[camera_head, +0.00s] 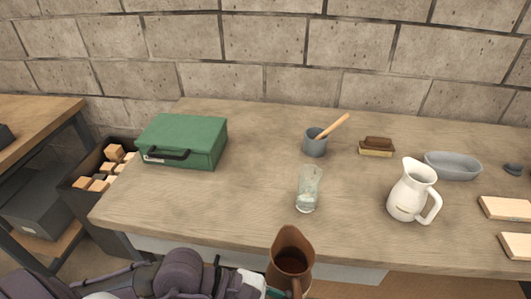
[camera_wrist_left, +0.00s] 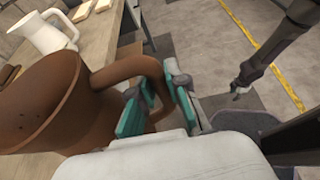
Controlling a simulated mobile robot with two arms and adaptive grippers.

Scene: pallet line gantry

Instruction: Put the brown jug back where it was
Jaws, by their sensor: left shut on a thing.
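The brown jug (camera_head: 290,262) is at the bottom of the head view, in front of the table's front edge, upright with its mouth open upward. It fills the left side of the left wrist view (camera_wrist_left: 50,100). My left gripper (camera_wrist_left: 155,100) is shut on the jug's handle, its teal pads on either side of it. In the head view the left arm comes in from the bottom left, and the fingers are mostly hidden beside the jug. What seems to be my right gripper (camera_wrist_left: 238,93) hangs small and dark over the floor; its jaws are unclear.
On the wooden table (camera_head: 250,210) stand a green case (camera_head: 190,137), a glass (camera_head: 308,190), a grey mortar with pestle (camera_head: 315,145), a brush (camera_head: 376,146), a white pitcher (camera_head: 408,195), a grey bowl (camera_head: 453,165) and boards (camera_head: 507,208). The table's front left is clear.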

